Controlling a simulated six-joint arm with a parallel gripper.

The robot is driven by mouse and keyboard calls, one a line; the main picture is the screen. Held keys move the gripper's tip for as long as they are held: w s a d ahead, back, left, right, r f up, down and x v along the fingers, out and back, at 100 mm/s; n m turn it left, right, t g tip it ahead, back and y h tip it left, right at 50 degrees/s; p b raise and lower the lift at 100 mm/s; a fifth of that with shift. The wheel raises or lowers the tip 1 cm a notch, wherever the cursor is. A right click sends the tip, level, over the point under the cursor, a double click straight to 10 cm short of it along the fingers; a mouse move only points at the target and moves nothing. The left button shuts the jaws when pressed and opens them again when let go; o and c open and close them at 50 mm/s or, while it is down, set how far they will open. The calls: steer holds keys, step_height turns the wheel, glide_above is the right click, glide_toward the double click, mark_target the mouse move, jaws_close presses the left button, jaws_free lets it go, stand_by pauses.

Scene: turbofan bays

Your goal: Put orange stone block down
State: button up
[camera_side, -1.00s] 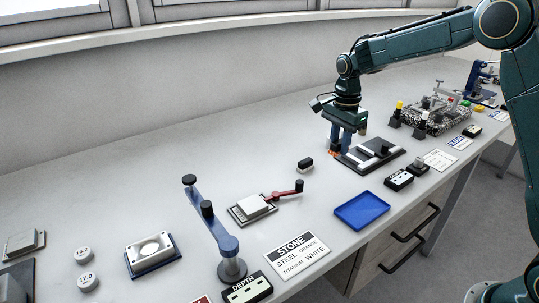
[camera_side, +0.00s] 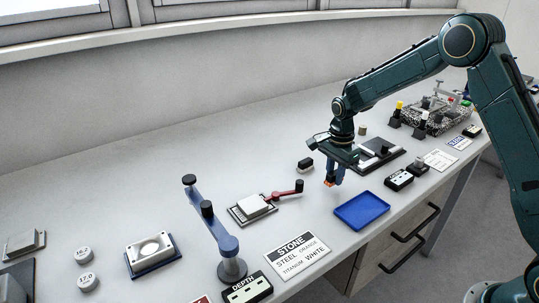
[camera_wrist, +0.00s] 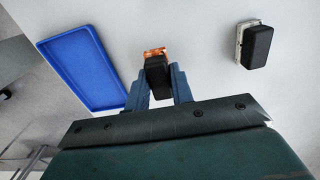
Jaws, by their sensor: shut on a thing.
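The orange stone block (camera_wrist: 154,52) shows in the wrist view as an orange piece with a black grip part, pinched between my fingers. In the side view its orange end (camera_side: 330,183) shows at the fingertips. My gripper (camera_side: 336,174) is shut on it, pointing down, behind the blue tray. The side view does not show clearly whether the block touches the bench. In the wrist view my gripper (camera_wrist: 157,82) is just right of the blue tray (camera_wrist: 90,68), and the block is outside the tray. The tray (camera_side: 362,210) is empty.
A small black-topped block (camera_wrist: 257,45) stands to the right in the wrist view. The black fixture board (camera_side: 385,155) is behind my gripper. A red-handled fixture (camera_side: 252,207) stands to the left. A STONE sign (camera_side: 297,255) lies at the front. Bare bench surrounds the fingertips.

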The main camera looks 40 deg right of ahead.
mark_target(335, 173)
steer(key=shift+f, duration=1.15)
steer(key=shift+f, duration=0.15)
steer(key=o, duration=0.9)
step_height(335, 173, up, 11)
steer(key=shift+r, duration=0.7)
steer(key=shift+s, duration=0.1)
